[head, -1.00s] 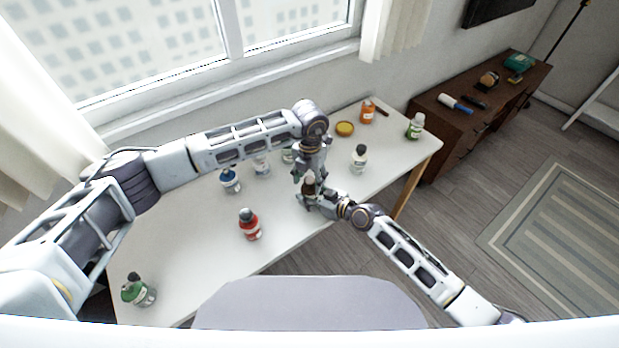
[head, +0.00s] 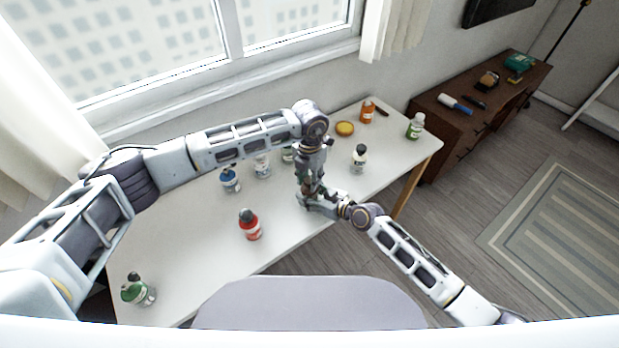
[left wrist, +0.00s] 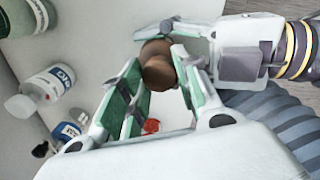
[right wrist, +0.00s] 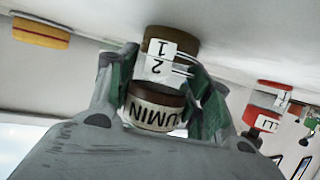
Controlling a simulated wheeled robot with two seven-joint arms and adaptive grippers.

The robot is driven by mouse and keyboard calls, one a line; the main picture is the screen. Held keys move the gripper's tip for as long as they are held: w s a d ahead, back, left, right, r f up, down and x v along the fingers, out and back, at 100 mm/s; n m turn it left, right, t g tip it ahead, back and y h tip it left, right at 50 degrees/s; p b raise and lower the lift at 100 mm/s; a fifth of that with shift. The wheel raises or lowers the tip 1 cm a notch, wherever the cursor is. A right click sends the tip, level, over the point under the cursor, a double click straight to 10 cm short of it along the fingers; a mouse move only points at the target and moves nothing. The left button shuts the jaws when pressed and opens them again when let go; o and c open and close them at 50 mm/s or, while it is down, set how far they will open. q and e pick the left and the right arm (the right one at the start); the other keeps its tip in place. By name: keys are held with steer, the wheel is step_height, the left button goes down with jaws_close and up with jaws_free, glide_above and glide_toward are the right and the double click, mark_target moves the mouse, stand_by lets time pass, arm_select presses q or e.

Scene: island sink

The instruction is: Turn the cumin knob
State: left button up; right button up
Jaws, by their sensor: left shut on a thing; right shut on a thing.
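The cumin bottle (right wrist: 152,108) is brown with a pale label, part of which reads "UMIN" in the right wrist view. A brown section (right wrist: 170,46) with a white label marked "1" and "2" is at its other end. My right gripper (head: 311,203) is shut on the bottle, its fingers on both sides of it. My left gripper (head: 309,184) is directly above, shut on the brown knob (left wrist: 158,62), which sits between its green-padded fingers in the left wrist view. In the head view the grippers hide most of the bottle.
Several other bottles stand on the white table (head: 200,265): red (head: 250,226), green (head: 140,291), blue (head: 230,181), a white one (head: 359,158) to the right, and orange (head: 367,112) at the back. A yellow disc (head: 345,128) lies nearby. The table's front middle is clear.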

mark_target(309, 180)
arm_select(q)
steer(key=shift+m, duration=2.3)
steer(key=o, duration=1.1)
steer(key=shift+c, duration=0.2)
step_height(309, 180, up, 12)
